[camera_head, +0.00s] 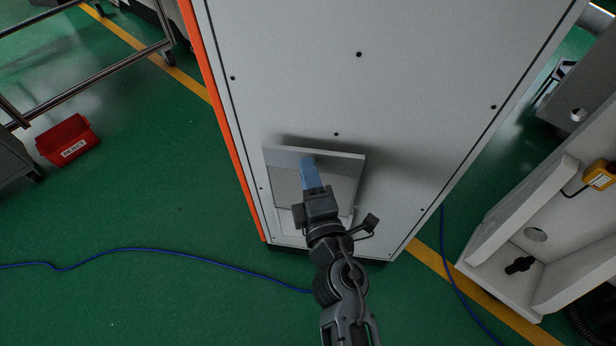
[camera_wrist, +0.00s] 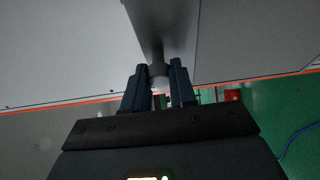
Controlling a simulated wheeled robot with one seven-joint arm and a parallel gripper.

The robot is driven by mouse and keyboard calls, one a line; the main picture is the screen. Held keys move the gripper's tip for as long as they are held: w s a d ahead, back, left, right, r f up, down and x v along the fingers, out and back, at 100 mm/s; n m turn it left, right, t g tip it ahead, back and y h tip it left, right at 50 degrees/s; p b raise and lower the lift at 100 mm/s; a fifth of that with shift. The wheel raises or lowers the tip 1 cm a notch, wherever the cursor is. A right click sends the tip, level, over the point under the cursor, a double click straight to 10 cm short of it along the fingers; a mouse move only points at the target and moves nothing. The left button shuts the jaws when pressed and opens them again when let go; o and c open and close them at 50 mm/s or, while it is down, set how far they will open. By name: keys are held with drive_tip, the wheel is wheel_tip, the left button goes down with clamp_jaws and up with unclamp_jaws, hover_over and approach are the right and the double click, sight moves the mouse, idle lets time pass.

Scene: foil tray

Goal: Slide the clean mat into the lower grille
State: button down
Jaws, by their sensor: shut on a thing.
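My gripper (camera_head: 310,172) is shut, in front of the lower part of a pale cabinet. It holds a pale grey square panel, which looks like the clean mat (camera_head: 284,188), with a bright top edge. In the wrist view a grey stem or grip on the mat (camera_wrist: 158,72) sits between the two dark fingers (camera_wrist: 159,88). The mat is tilted and casts a shadow on the cabinet. Behind and below it, the white frame of the lower grille (camera_head: 290,223) partly shows. The mat and my arm hide most of the grille. I cannot tell whether the mat touches it.
The cabinet (camera_head: 350,90) has an orange left edge. A red reject bin (camera_head: 68,140) stands on the green floor at left. A blue cable (camera_head: 150,250) crosses the floor. A white bench-like unit (camera_head: 535,225) stands at right. The floor left of the cabinet is mostly clear.

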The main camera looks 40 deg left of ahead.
drive_tip(key=shift+w+a+r, duration=0.1)
drive_tip(key=shift+w+a, duration=0.3)
drive_tip(key=shift+w, duration=0.35)
drive_tip(key=shift+w+a, duration=0.35)
drive_tip(key=shift+w, duration=0.4)
drive_tip(key=shift+f, duration=0.3)
idle(0.6)
drive_tip(key=shift+f+b, duration=0.35)
drive_tip(key=shift+b, duration=0.25)
drive_tip(key=shift+f+b, duration=1.4)
wheel_tip(320, 180, down, 20)
drive_tip(key=b, duration=1.9)
drive_tip(key=shift+b, duration=0.3)
